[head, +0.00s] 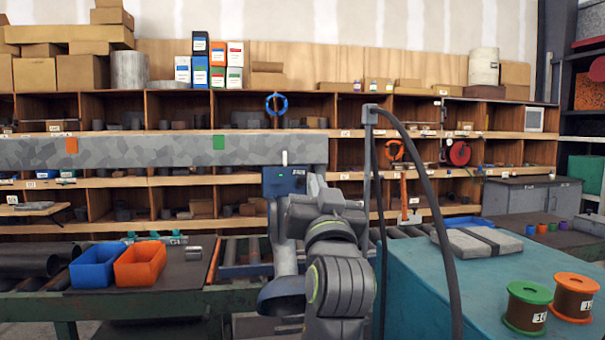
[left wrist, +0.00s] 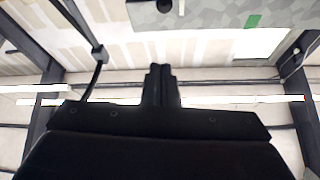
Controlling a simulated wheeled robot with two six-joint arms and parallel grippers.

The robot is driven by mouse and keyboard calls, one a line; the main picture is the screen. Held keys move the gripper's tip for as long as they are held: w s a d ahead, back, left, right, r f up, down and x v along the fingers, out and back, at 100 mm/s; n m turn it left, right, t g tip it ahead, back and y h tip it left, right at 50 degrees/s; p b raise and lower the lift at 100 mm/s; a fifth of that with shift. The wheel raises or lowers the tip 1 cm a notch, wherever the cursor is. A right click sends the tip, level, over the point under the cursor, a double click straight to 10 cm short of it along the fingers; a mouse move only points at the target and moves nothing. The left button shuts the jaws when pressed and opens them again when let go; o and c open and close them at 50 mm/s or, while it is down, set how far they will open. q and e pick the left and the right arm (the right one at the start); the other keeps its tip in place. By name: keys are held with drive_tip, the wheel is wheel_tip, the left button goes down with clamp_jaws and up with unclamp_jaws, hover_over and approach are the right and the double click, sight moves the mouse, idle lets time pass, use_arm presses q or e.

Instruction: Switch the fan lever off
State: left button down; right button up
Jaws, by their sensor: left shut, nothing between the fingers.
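A long mottled grey duct (head: 150,152) runs across the shelving in the head view, with an orange mark (head: 71,146) and a green mark (head: 218,142). A small white lever-like piece (head: 285,158) stands at its right part, above a dark blue box (head: 283,180). My left gripper (head: 314,188) is close below and right of that box; contact is unclear. In the left wrist view its fingers (left wrist: 160,82) are shut and empty, pointing toward the duct (left wrist: 215,12). A dark round piece (left wrist: 164,6) shows on the duct there, apart from the fingertips. My right gripper is out of view.
Wooden shelving with small parts fills the back. Blue (head: 94,265) and orange (head: 140,263) bins stand on the left bench. A teal table (head: 440,290) at right holds green (head: 528,306) and orange (head: 574,297) spools. A roller conveyor (head: 240,262) lies behind my arm.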

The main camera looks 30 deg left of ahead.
use_arm(q)
wheel_tip(320, 180, up, 5)
drive_tip(key=p, duration=0.4)
hover_over(300, 184)
drive_tip(key=d, duration=0.2)
drive_tip(key=f, duration=0.2)
drive_tip(key=s+f, duration=0.1)
drive_tip(key=f, duration=0.1)
drive_tip(key=shift+a+f, duration=0.15)
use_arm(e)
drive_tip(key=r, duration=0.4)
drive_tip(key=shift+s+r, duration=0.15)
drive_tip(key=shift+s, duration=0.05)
